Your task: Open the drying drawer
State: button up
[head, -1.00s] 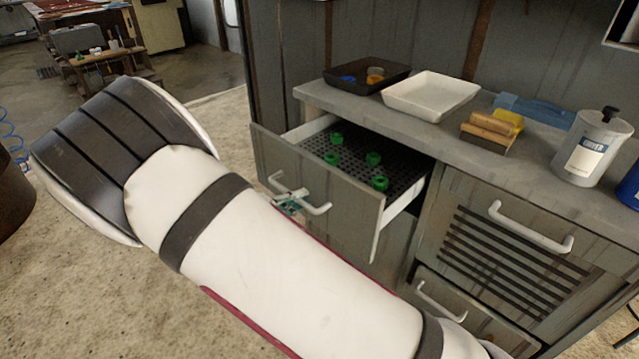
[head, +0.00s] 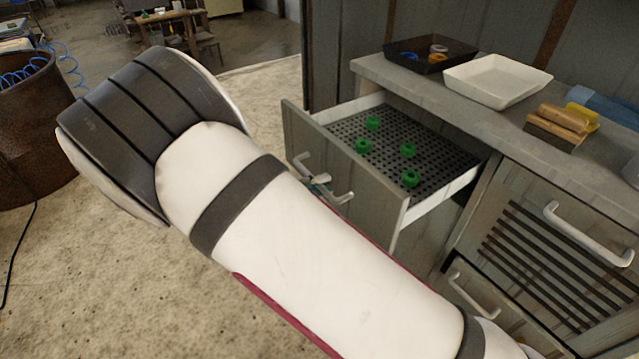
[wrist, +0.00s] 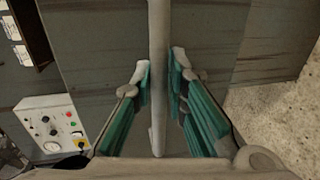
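The drying drawer (head: 380,205) in the grey cabinet stands well open, its perforated black bottom showing. Several green ring-like pieces (head: 408,150) sit on that bottom. Its pale bar handle (head: 344,198) is on the drawer front, and the bar (wrist: 157,40) runs upright through the wrist view. My gripper (wrist: 160,75) has its teal-padded fingers close against both sides of the bar, shut on it. In the head view my gripper (head: 319,183) is mostly hidden behind my white arm.
On the worktop are a black tray (head: 462,61), a white tray (head: 455,90) and a wooden block with a yellow piece (head: 560,121). A slatted front (head: 535,230) with a handle is to the right. A rusty barrel (head: 35,130) stands left. Bare floor lies in front.

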jog(key=shift+o, duration=0.8)
jog(key=v, duration=1.2)
